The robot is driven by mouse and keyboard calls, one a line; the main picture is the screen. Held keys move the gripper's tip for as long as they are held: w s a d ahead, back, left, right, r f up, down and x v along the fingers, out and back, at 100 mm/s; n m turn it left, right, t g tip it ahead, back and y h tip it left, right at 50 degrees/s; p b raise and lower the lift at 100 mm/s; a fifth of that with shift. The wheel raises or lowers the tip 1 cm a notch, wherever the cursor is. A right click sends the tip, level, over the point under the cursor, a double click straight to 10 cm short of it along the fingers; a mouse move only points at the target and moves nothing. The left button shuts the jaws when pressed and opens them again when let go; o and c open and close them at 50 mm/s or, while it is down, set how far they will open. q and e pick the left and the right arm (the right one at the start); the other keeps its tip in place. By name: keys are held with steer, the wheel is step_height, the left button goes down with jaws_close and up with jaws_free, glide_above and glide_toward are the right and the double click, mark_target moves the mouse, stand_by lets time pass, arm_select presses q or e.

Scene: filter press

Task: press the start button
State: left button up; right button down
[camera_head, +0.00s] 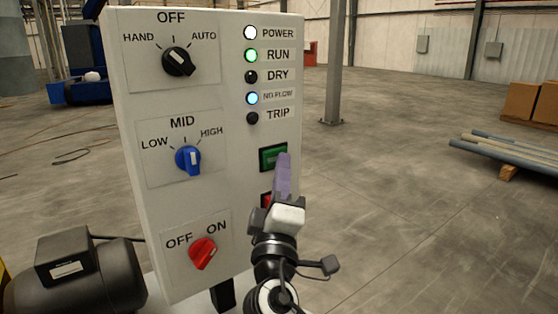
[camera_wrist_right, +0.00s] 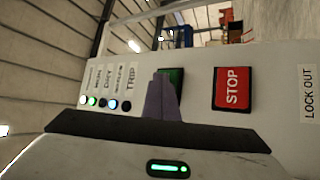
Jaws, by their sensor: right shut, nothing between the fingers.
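A green button (camera_head: 268,160) sits on the right side of the white control panel (camera_head: 135,100), below the indicator lights. It also shows in the right wrist view (camera_wrist_right: 176,75), partly hidden behind my fingers. No lettering on it is visible. My right gripper (camera_head: 283,158) is shut and empty. Its purple fingertips overlap the green button's right edge in the head view and its left part in the right wrist view (camera_wrist_right: 162,78). Whether they touch it, I cannot tell. My left gripper is not in view.
A red STOP button (camera_wrist_right: 232,88) sits next to the green one, mostly hidden by my gripper in the head view. POWER, RUN and NO FLOW lights glow; DRY and TRIP are dark. Black (camera_head: 179,61), blue (camera_head: 188,160) and red knobs (camera_head: 203,252) sit left.

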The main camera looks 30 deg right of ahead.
steer(key=shift+s, duration=1)
steer(key=s, duration=0.5)
steer(key=shift+d+b, duration=0.25)
steer(key=shift+b, duration=0.1)
steer(key=shift+f, duration=0.15)
stand_by(0.4)
